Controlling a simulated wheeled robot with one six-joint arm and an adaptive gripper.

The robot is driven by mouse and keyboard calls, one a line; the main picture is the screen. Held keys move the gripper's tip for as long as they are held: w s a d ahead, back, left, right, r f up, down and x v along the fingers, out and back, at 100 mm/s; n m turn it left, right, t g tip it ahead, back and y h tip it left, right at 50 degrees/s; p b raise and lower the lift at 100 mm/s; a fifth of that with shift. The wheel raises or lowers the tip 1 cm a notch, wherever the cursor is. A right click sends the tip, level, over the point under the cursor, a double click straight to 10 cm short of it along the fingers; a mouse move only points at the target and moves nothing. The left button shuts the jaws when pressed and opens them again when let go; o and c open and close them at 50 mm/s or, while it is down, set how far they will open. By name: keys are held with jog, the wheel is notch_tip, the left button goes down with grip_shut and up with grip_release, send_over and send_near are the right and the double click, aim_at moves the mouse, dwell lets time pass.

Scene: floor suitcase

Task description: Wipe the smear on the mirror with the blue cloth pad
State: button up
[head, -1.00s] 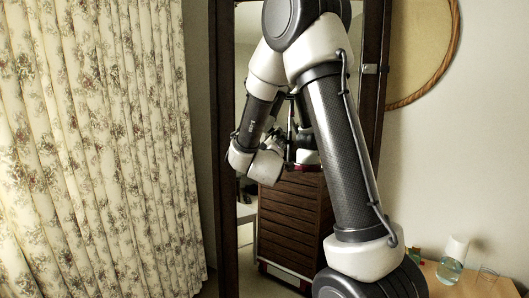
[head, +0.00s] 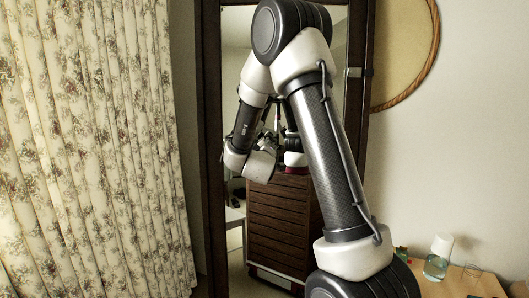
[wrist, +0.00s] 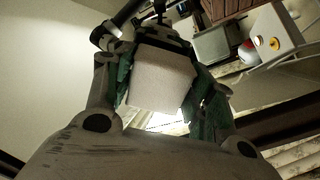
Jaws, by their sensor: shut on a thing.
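The tall mirror (head: 237,40) stands ahead in a dark wooden frame, partly covered by my arm in the head view. No smear can be made out on the visible glass. In the wrist view my gripper (wrist: 160,88) is shut on a pale, whitish-grey block (wrist: 160,75), one finger at each side. This seems to be the cloth pad, but no blue shows on it. In the head view the gripper is small and dark among my arm links and reflections. Whether the pad touches the glass cannot be told.
A floral curtain (head: 90,150) hangs at the left. A low wooden surface (head: 460,285) at the lower right bears a glass bottle (head: 437,258). A round wood-rimmed piece (head: 405,50) hangs on the right wall. A brown slatted dresser (head: 280,225) shows in the mirror.

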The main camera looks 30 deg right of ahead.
jog(key=shift+x, duration=1)
jog(key=shift+s+d, duration=0.55)
jog(key=shift+d, duration=0.3)
jog(key=shift+s+d, duration=0.55)
jog(key=shift+d, duration=0.25)
jog(key=shift+w+a, duration=0.1)
jog(key=shift+w+a+r, duration=0.1)
jog(key=shift+w+a, duration=0.5)
jog(key=shift+a, duration=0.15)
jog(key=shift+w+a, duration=0.55)
jog(key=shift+a, duration=0.25)
jog(key=shift+c, duration=0.8)
jog(key=shift+v, duration=2.95)
